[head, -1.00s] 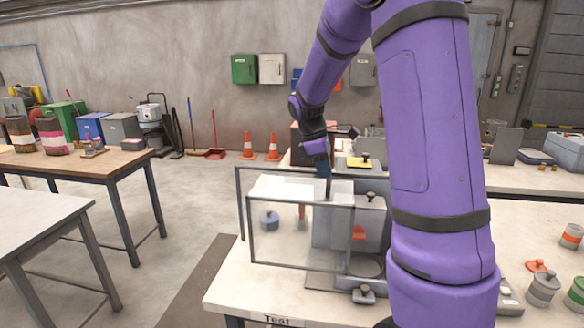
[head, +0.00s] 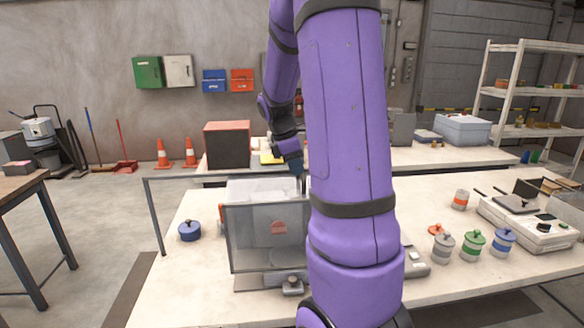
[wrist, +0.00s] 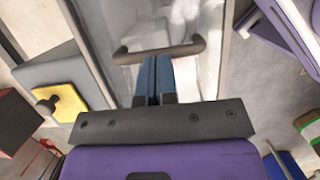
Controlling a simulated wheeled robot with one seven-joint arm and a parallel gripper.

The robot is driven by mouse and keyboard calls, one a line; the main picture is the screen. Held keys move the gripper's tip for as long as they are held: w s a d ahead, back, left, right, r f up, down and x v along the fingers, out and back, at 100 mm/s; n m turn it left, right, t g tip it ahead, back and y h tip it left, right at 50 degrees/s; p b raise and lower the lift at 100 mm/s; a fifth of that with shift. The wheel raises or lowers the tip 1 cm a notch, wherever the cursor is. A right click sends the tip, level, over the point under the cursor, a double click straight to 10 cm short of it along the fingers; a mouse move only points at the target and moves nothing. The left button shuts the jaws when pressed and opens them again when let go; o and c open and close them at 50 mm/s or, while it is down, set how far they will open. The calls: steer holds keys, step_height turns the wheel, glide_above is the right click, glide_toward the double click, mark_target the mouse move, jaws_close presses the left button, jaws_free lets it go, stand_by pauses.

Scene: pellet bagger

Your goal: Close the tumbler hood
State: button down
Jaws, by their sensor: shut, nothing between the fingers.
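The tumbler hood (head: 245,250) is a clear, grey-framed box on the light bench in the head view. It stands over the grey tumbler base (head: 262,283), and a red part (head: 279,227) shows through its front pane. My arm hides the hood's right end, so I cannot tell whether it is fully seated. My gripper (head: 299,182) is at the hood's top. In the wrist view, the shut blue fingers (wrist: 153,70) are right at the dark bar handle (wrist: 160,50) on the hood's panel. I cannot tell whether they touch it. Nothing is between them.
A blue lidded pot (head: 190,231) stands left of the hood. A dark red box (head: 228,145) stands on the back bench. The bench's front left is clear.

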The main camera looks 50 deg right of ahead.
steer(key=w+a, duration=0.1)
steer(key=w+a+r, duration=0.1)
steer(key=w+a, duration=0.1)
steer(key=shift+r, duration=0.15)
steer(key=v, duration=0.9)
steer(key=shift+r, duration=0.2)
steer(key=s+a+m+t, duration=0.2)
steer(key=s+a, duration=0.3)
steer(key=a, duration=0.4)
steer(key=s+a+m+t+y, duration=0.1)
steer(key=s+a+m+t, duration=0.2)
steer(key=s+a, duration=0.3)
steer(key=s+a+r+m+t+y, duration=0.1)
steer(key=s+a+m, duration=0.3)
steer(key=a, duration=0.7)
steer(key=shift+s+a+t, duration=0.3)
steer(key=shift+s+t, duration=0.6)
steer(key=shift+s, duration=0.25)
